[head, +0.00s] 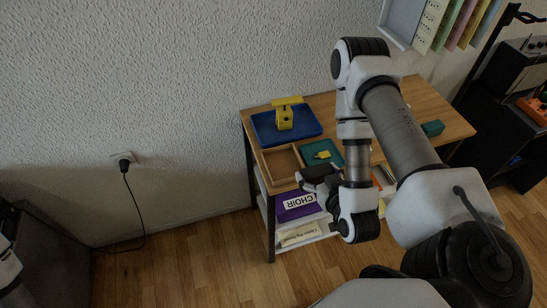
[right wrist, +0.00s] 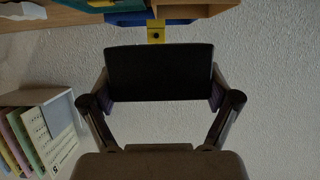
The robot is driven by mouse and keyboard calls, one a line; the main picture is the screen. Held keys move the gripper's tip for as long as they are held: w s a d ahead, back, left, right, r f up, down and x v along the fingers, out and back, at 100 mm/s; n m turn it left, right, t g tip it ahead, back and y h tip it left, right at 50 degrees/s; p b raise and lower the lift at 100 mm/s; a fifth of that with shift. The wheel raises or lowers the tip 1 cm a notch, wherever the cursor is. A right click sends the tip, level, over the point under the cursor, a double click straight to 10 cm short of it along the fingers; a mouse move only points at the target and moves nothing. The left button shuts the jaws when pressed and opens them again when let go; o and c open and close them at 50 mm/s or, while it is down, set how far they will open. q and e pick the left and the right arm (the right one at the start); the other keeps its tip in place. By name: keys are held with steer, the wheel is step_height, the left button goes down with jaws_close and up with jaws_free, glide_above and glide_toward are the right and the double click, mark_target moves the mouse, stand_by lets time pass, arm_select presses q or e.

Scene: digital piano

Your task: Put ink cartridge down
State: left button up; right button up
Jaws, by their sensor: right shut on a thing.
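The ink cartridge (right wrist: 159,73) is a black block in the right wrist view, spanning the space between the two fingers. My right gripper (head: 318,178) is shut on it. In the head view the gripper and its dark load are at the front edge of the wooden table (head: 446,112), close to the wooden tray and the teal tray; the cartridge is hard to separate from the dark fingers there. My left gripper is not in view; only a bit of my left arm shows at the lower left edge.
A blue tray (head: 262,133) holds a yellow scale (head: 284,117). In front are an empty-looking wooden tray (head: 282,166) and a teal tray (head: 311,160) with a small yellow thing. A teal box (head: 433,128) stands at the right. A purple CHOIR box (head: 290,212) sits on the shelf below.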

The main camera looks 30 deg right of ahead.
mark_target(310, 168)
steer(key=b+x, duration=0.3)
steer(key=shift+w+a+f+b, duration=0.15)
steer(key=shift+w+f+b, duration=0.1)
steer(key=shift+b, duration=0.15)
steer(key=w+b, duration=0.3)
steer(key=w+a+b, duration=0.1)
steer(key=w+b, duration=0.1)
steer(key=b, duration=0.1)
steer(key=shift+w+a+f, duration=0.15)
steer(key=shift+w, duration=0.2)
steer(key=shift+w+b, duration=0.6)
steer(key=shift+w, duration=0.6)
steer(key=w, duration=0.1)
steer(key=w+p, duration=0.1)
steer(key=w, duration=0.1)
steer(key=shift+w+r, duration=0.25)
steer(key=shift+r, duration=0.05)
steer(key=shift+w+f, duration=0.25)
steer(key=shift+f, duration=0.7)
steer(key=shift+w+f, duration=0.2)
steer(key=shift+f, duration=0.75)
steer(key=shift+a+f, duration=0.1)
steer(key=shift+f, duration=0.1)
steer(key=shift+f, duration=0.45)
steer(key=o, duration=0.9)
